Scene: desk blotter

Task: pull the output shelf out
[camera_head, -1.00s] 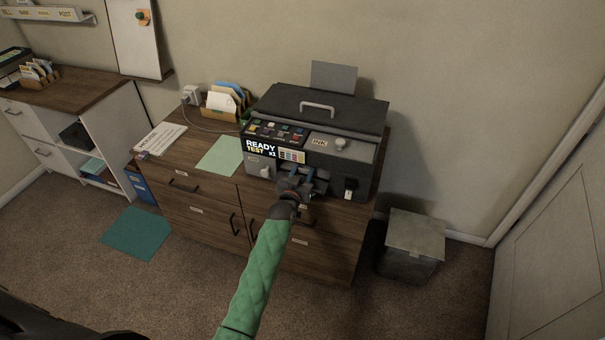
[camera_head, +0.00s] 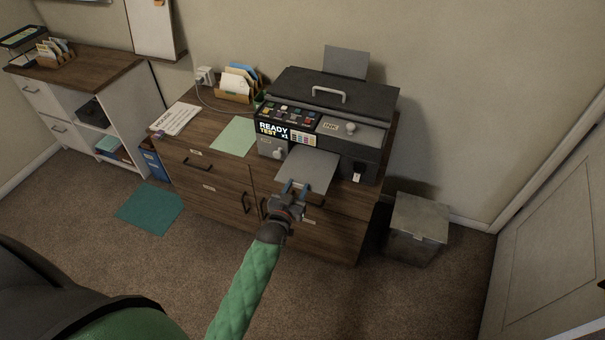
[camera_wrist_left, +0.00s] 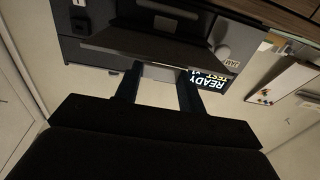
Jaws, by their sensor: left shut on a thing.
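The printer (camera_head: 378,136) is dark grey and stands on a brown wooden cabinet. Its output shelf (camera_head: 311,171), a flat grey plate, sticks out from the front toward me. My left gripper (camera_head: 293,189) is shut on the front edge of the output shelf. In the left wrist view the two fingers (camera_wrist_left: 158,88) reach to the shelf's edge (camera_wrist_left: 150,48), with the printer's lit "READY TEST x1" display (camera_wrist_left: 205,82) behind. The exact contact of the fingers is partly hidden. My right gripper is not in view.
A green sheet (camera_head: 234,136) and a white paper (camera_head: 176,118) lie left of the printer. A file holder (camera_head: 236,95) stands behind them. A grey bin (camera_head: 416,229) stands on the floor at right.

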